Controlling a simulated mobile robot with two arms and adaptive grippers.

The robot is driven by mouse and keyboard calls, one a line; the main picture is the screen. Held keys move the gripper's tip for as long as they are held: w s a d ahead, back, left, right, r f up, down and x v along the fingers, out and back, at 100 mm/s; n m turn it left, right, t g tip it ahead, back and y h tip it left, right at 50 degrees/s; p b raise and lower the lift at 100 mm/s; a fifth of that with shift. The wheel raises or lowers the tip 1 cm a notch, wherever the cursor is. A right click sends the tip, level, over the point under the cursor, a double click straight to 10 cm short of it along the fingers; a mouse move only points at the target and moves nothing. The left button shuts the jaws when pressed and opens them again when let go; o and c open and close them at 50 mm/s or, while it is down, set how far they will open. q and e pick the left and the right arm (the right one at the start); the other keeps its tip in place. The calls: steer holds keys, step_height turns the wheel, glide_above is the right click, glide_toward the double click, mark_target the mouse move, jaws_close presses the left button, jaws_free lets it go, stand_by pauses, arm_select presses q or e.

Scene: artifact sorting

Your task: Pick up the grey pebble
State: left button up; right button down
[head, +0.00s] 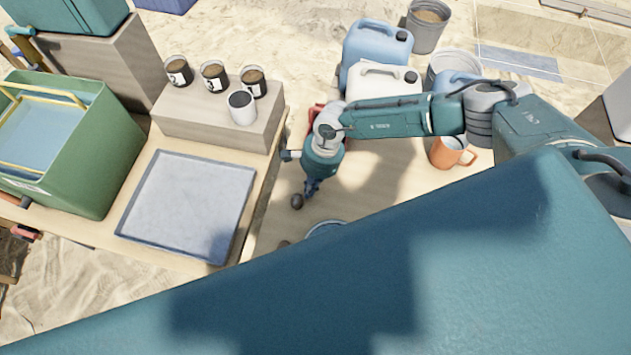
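A small dark grey, rounded stone (296,201), which looks like the pebble, lies on the light wooden table just left of and below my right gripper (309,190). The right gripper points down, with its fingertips very close to the stone. I cannot tell whether they touch it or how far apart the fingers are. A second small dark stone (284,243) shows nearer to me, partly hidden by my own teal body. My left gripper is not in view.
A grey tray (187,205) lies left, below a wooden block (215,128) with labelled jars and a white cup (242,107). A green crate (80,160) stands farther left. Jugs (376,48) stand behind my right arm. An orange mug (447,152) stands right. A bowl rim (327,226) shows nearby.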

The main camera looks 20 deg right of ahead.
mark_target(278, 213)
steer(key=a, duration=0.3)
steer(key=s+a+b, duration=0.1)
steer(key=a, duration=0.2)
steer(key=a+b, duration=0.1)
steer(key=a, duration=0.2)
steer(key=shift+s+f, duration=0.1)
steer(key=shift+s, duration=0.25)
steer(key=shift+a, duration=0.4)
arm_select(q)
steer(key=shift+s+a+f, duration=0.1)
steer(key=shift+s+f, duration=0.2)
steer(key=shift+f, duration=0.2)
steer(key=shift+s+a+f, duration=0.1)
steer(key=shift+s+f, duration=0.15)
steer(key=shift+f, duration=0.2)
arm_select(e)
steer(key=shift+d, duration=0.1)
